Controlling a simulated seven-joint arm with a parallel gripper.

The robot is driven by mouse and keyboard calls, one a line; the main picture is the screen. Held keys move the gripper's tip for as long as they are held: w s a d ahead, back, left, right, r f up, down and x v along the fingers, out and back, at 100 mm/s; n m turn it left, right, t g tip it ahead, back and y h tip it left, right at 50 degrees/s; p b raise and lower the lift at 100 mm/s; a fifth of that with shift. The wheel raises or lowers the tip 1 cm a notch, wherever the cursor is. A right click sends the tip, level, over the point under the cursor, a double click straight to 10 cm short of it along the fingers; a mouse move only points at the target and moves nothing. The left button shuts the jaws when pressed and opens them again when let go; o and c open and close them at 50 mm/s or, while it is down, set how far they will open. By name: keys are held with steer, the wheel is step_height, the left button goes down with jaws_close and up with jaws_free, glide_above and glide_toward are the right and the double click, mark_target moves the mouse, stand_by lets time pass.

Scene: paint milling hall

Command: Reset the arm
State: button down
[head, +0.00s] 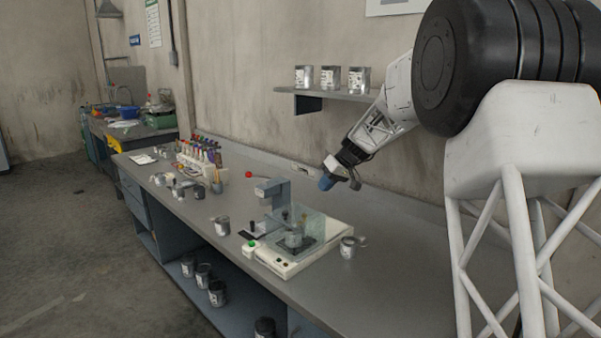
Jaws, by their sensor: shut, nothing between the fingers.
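My arm reaches in from the right side of the head view. My gripper (341,181) hangs in the air above the grey workbench (390,285), in front of the back wall and below the shelf. Its fingers are small in this view, and it holds nothing that I can see. The gripper is apart from the bench top and from the things on it.
A bench instrument (290,262) with a clear enclosure stands below my gripper. Three cans (330,78) stand on the wall shelf (345,95). A bottle rack (197,163) stands farther left.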

steer(key=s+d+r+m+h, duration=0.2)
steer(key=s+r, duration=0.1)
steer(key=s, duration=1.2)
steer(key=s+d+r+m+h, duration=0.1)
steer(key=s+d+r+h, duration=0.15)
steer(key=s, duration=1.25)
steer(key=s+d+f+m, duration=0.1)
steer(key=s+f, duration=0.1)
steer(key=s, duration=0.7)
steer(key=s+d+f+m+t+h, duration=0.1)
steer(key=s+d+f, duration=0.1)
steer(key=s, duration=0.8)
steer(key=s+d+f+m+h, duration=0.1)
steer(key=s+f+m, duration=0.1)
steer(key=s, duration=0.7)
steer(key=shift+s+d+f, duration=0.25)
steer(key=shift+d+f, duration=0.1)
steer(key=shift+f, duration=0.05)
